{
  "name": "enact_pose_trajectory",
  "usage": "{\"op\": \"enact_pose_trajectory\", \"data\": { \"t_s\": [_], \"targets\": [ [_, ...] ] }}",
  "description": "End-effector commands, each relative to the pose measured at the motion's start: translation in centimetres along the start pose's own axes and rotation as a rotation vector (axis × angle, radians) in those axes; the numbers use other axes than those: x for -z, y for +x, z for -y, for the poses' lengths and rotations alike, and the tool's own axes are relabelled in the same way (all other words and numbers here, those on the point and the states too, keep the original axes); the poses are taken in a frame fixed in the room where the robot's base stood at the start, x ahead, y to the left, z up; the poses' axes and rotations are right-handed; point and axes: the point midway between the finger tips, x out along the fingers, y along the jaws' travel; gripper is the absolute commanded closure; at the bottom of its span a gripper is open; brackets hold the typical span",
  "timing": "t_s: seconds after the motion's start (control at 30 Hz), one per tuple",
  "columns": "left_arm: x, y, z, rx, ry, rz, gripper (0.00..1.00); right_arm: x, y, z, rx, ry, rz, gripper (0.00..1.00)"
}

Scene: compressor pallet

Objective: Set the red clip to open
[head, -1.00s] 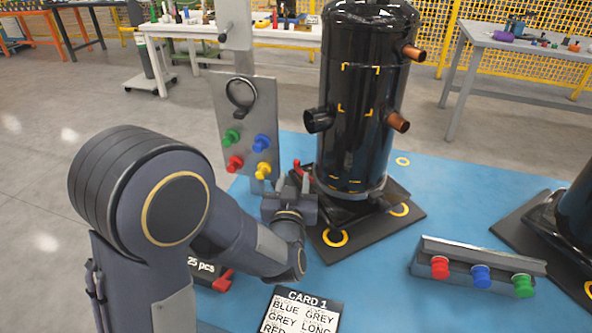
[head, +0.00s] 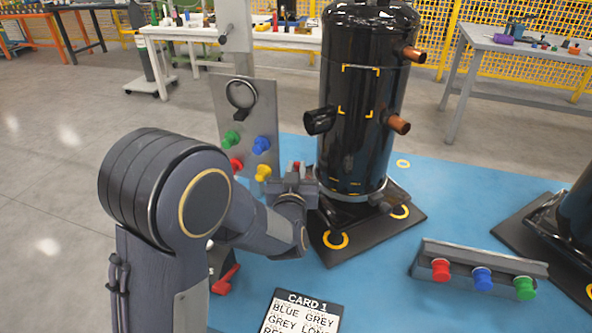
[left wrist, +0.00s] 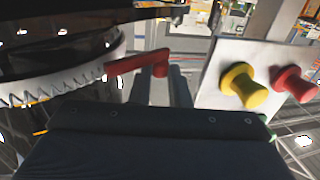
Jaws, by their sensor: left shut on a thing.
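The red clip (left wrist: 137,63) is a red lever with a rounded knob, beside a pale toothed ring in the left wrist view. In the head view only a small red bit of it (head: 296,165) shows above my left gripper (head: 293,178), at the lower left of the black compressor (head: 360,100). The left gripper's fingers (left wrist: 163,88) are at the lever's knob end and shut on it; the lever's other end runs left to the ring. My left gripper hides most of the clip in the head view. My right gripper is not in view.
A grey panel (head: 228,100) with green, blue, red and yellow knobs stands close left of the gripper. A rail with coloured knobs (head: 478,262) lies at right on the blue mat (head: 400,290). Card 1 (head: 300,315) and another red lever (head: 225,280) are in front.

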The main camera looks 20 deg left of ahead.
Motion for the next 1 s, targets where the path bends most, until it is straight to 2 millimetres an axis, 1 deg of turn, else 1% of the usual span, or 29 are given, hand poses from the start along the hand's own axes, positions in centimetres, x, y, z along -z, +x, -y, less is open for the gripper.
{"op": "enact_pose_trajectory", "data": {
  "t_s": [0.17,0.37,0.8,1.0],
  "targets": [
    [0.0,-0.1,0.0,0.006,-0.001,0.000,1.00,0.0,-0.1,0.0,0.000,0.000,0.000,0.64],
    [0.1,-0.3,0.0,0.065,0.000,-0.002,1.00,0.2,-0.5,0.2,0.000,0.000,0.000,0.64],
    [0.3,-1.6,0.2,0.356,0.001,-0.010,1.00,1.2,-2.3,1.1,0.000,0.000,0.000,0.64],
    [0.2,-2.0,0.2,0.460,0.001,-0.013,1.00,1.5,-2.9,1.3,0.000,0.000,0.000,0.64]
  ]
}}
